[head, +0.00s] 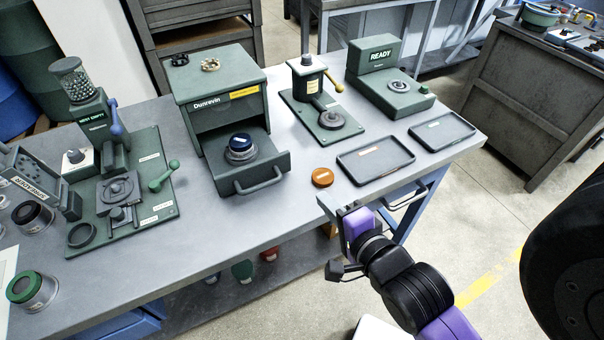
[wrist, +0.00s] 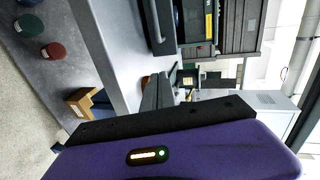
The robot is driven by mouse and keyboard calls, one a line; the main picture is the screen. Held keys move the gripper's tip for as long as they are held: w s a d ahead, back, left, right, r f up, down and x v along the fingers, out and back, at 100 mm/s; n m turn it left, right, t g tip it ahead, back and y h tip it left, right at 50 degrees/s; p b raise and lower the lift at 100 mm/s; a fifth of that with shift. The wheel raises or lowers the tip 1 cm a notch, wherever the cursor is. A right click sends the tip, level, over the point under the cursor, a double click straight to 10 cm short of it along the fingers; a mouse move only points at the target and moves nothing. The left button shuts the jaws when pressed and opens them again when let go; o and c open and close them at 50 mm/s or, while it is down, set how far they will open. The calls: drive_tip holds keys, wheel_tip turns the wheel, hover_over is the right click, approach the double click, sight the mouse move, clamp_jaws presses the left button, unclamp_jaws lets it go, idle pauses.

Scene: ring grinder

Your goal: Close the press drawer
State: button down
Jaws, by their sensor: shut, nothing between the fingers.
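The press (head: 219,87) is a green box marked "Dunrevin" on the left-middle of the table. Its drawer (head: 272,166) is pulled out toward the front, with a bar handle (head: 258,182) on its face. A metal cup with a dark blue top (head: 240,144) stands in the drawer. My gripper (head: 329,205) is shut and empty at the table's front edge, right of the drawer and apart from it. The wrist view, turned sideways, shows part of the press (wrist: 197,22) and the drawer (wrist: 161,25) at the top; the closed fingers (wrist: 156,92) show there too.
An orange puck (head: 322,177) and two flat trays (head: 375,159) (head: 442,131) lie right of the drawer. A grinder station (head: 120,190) stands left of it, with a green-ringed cup (head: 33,288) near the front. The tabletop just before the drawer is clear.

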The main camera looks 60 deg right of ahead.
drive_tip(key=shift+m, duration=0.3)
drive_tip(key=x, duration=1.3)
drive_tip(key=shift+w+d+r, duration=0.25)
drive_tip(key=shift+w+r, duration=0.05)
drive_tip(key=shift+w, duration=0.15)
drive_tip(key=w+d, duration=0.2)
drive_tip(key=w, duration=0.1)
drive_tip(key=w+d, duration=0.3)
drive_tip(key=w, duration=0.1)
drive_tip(key=w+d, duration=0.2)
drive_tip(key=w, duration=0.1)
drive_tip(key=shift+w+d, duration=0.15)
drive_tip(key=shift+w, duration=0.25)
